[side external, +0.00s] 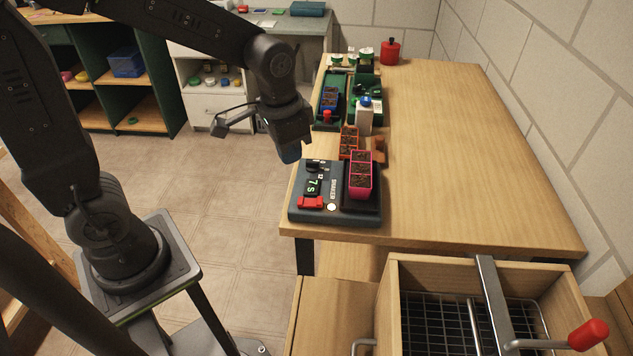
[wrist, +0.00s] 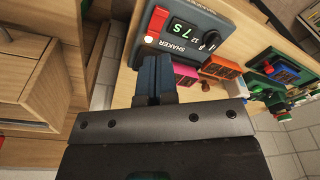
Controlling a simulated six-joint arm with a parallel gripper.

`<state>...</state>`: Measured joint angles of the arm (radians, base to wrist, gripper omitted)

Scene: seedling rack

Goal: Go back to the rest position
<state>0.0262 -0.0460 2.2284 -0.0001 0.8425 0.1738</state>
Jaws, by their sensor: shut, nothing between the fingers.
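My gripper (side external: 290,152) is shut and empty. In the side external view it hangs in the air at the table's near left edge, up and left of the shaker. Its shut fingers also show in the wrist view (wrist: 154,75). The shaker (side external: 308,205) is a dark box at the front left corner of the table, with a display reading 7s and a red switch. It also shows in the wrist view (wrist: 205,30). A pink seedling tray (side external: 361,185) with soil stands on the shaker's platform, upright.
Behind the shaker are an orange tray (side external: 348,152), a brown block (side external: 378,150), a white bottle with a blue top (side external: 364,118) and green racks. A red container (side external: 390,50) stands at the back. The table's right side (side external: 460,150) is clear. A wooden box with a wire grid (side external: 395,300) is in front.

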